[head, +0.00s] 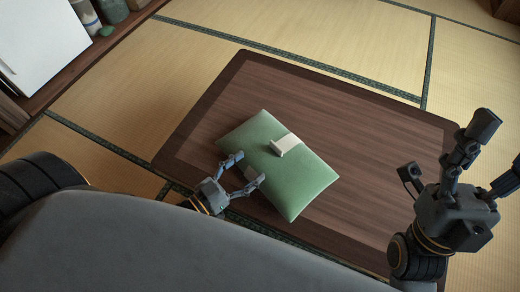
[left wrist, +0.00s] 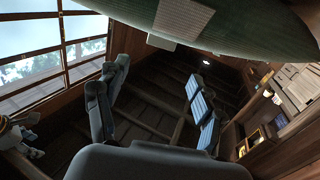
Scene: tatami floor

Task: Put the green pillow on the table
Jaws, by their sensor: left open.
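The green pillow (head: 262,152) with a white band lies over the dark brown table (head: 340,115), toward its near left part. From this angle it appears to rest on the tabletop. My left gripper (head: 248,170) is at the pillow's near left edge, its fingers apart and overlapping that edge in the head view. I cannot tell whether they touch it. In the left wrist view, the pillow (left wrist: 245,32) fills the top, beyond the two spread fingers (left wrist: 155,100), with nothing between them. My right gripper (head: 490,150) is raised at the right, fingers spread and empty.
Tatami floor (head: 300,30) surrounds the table. A white panel (head: 40,40) and a wooden shelf with jars (head: 112,10) stand at the upper left. The table's right and far parts are bare. A window (left wrist: 50,60) shows in the left wrist view.

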